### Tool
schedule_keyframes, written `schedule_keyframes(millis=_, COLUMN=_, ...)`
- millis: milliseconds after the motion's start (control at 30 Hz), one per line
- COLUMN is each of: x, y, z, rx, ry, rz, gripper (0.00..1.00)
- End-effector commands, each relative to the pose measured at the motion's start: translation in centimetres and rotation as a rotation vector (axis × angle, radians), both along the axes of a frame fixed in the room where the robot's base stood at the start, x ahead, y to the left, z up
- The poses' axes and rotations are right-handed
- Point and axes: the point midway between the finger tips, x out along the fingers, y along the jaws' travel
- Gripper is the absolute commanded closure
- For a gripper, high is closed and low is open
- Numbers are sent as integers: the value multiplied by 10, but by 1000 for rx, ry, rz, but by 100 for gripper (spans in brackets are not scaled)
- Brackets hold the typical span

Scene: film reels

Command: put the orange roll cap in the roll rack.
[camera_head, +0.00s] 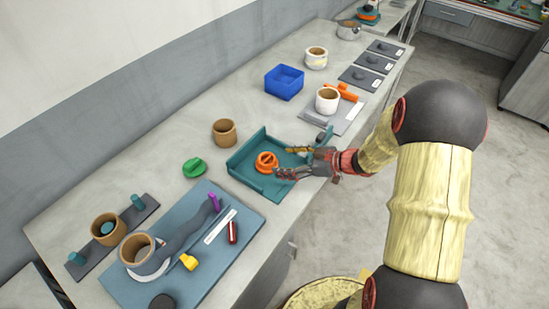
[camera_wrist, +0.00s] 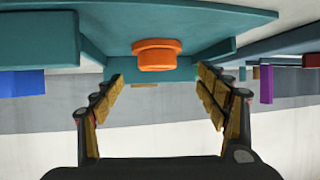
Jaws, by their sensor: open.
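The orange roll cap (camera_head: 266,160) is a round piece with a raised grip, sitting in a teal open-sided tray (camera_head: 243,157) on the bench. It also shows in the wrist view (camera_wrist: 157,55), ahead of the fingers near the middle. My gripper (camera_head: 281,161) is open and empty at the tray's right side, its fingertips pointing at the cap. In the wrist view, a clear gap lies between the fingers (camera_wrist: 160,88). A dark bar with teal end posts (camera_head: 145,214) lies at the left; I cannot tell if it is the roll rack.
A brown cup-like roll (camera_head: 225,133) stands behind the tray, and a green cap (camera_head: 194,168) lies to its left. A blue board (camera_head: 235,261) with several items is at the front left. A blue box (camera_head: 285,82) and a white roll (camera_head: 327,100) stand farther back.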

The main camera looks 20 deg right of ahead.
Motion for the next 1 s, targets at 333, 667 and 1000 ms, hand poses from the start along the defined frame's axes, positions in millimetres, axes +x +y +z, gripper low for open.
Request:
schedule_keyframes(millis=333, x=-30, y=-34, z=23, rx=1, ry=0, rz=-1, gripper=26)
schedule_keyframes(millis=667, x=31, y=-72, z=94, rx=-281, ry=-100, rz=-264, gripper=26)
schedule_keyframes(millis=1000, x=-10, y=-104, z=236, rx=-501, ry=-23, rz=-813, gripper=26)
